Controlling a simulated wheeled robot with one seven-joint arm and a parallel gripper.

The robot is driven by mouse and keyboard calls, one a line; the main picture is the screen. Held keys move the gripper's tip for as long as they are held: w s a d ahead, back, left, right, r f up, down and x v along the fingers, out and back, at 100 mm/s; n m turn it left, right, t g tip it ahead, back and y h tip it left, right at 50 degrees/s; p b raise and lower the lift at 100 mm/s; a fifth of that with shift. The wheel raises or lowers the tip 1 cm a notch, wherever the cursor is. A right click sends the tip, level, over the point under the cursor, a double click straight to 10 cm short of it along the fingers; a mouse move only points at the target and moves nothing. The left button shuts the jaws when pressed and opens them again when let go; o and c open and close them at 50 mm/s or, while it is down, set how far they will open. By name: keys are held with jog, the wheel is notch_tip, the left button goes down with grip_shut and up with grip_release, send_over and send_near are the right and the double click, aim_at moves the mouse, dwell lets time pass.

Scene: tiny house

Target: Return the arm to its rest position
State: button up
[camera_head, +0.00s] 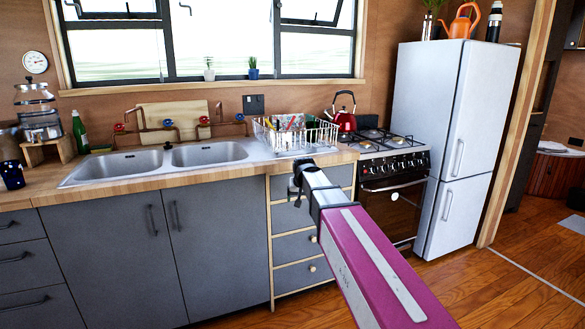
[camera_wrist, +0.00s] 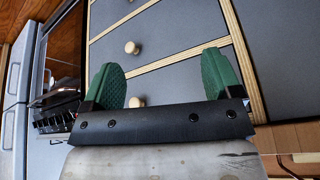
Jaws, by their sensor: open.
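My gripper (camera_wrist: 162,78) is open and empty in the wrist view, its two green fingertips spread apart. Grey drawers with round wooden knobs (camera_wrist: 132,47) show beyond and between the fingers. In the head view my magenta and grey arm reaches out from the lower right toward the counter. Its end (camera_head: 302,177) is in front of the drawer unit (camera_head: 297,245), near the counter's front edge. The fingertips are hard to make out there. I cannot tell the exact gap between the gripper and the drawers.
The wooden counter (camera_head: 108,184) holds a double sink (camera_head: 210,152) and a white dish rack (camera_head: 290,140). A stove (camera_head: 392,195) with a red kettle (camera_head: 344,117) and a white fridge (camera_head: 455,140) stand to the right. Wooden floor (camera_head: 500,290) is clear at the lower right.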

jog(key=s+d+f+g, duration=0.2)
jog(key=s+d+f, duration=0.6)
jog(key=s+f, duration=0.3)
jog(key=s+d+f+g, duration=0.3)
jog(key=s+d+f, duration=0.5)
jog(key=s, duration=0.8)
notch_tip(320, 180, down, 3)
jog(key=shift+f+h, duration=0.1)
jog(key=shift+h, duration=0.3)
